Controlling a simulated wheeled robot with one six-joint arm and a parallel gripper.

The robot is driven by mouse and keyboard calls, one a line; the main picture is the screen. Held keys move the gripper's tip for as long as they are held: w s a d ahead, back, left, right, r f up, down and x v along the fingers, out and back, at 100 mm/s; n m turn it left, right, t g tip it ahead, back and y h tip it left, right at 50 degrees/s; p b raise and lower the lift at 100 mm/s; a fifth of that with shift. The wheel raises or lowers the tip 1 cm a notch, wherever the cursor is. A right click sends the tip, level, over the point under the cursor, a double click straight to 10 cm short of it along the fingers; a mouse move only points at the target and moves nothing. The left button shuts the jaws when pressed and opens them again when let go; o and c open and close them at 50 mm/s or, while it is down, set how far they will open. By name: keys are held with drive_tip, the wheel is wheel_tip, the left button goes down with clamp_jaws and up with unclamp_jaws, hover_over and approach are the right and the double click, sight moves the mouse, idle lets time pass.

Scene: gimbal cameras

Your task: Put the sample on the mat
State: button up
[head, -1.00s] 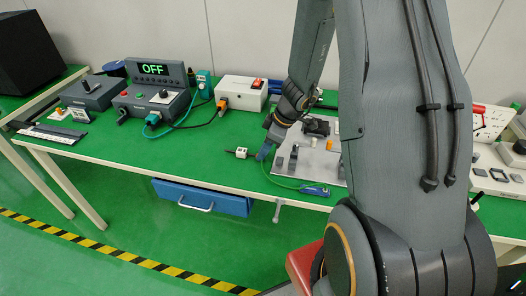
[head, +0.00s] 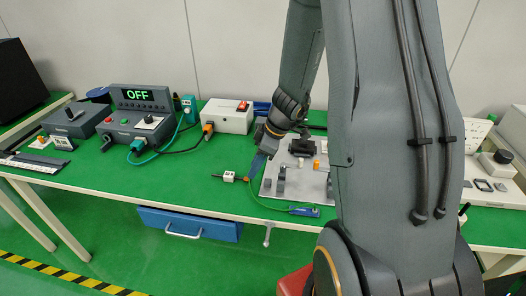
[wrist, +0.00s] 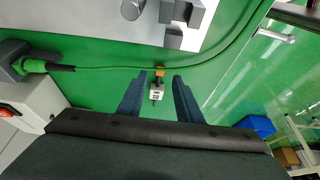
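A small white block (head: 229,176) with a dark rod on one side and an orange end lies on the green bench top; it may be the sample. My gripper (head: 256,167) is just right of it in the head view, fingers pointing down. In the wrist view, my gripper (wrist: 158,76) is open, with blue fingers apart on either side of the white block (wrist: 156,93). No contact shows. The orange end (wrist: 160,71) lies near the fingertip line. I cannot single out a mat; the bench surface (head: 110,172) is plain green.
A light plate (head: 268,186) with grey fixtures stands right of my gripper, a green cable along its edge. A console (head: 138,94) reading OFF, a white box (head: 227,117) and cables stand behind and left. A blue drawer (head: 190,224) hangs below.

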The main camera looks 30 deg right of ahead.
drive_tip(key=v, duration=0.8)
drive_tip(key=s+a+r+m+g+h, duration=0.1)
drive_tip(key=s+a+m+g+h, duration=0.1)
drive_tip(key=s+a+m, duration=0.7)
drive_tip(key=shift+s+a+m+h+b, duration=0.35)
drive_tip(key=shift+s+m+h, duration=0.55)
drive_tip(key=shift+s, duration=1.15)
drive_tip(key=shift+d+r, duration=0.15)
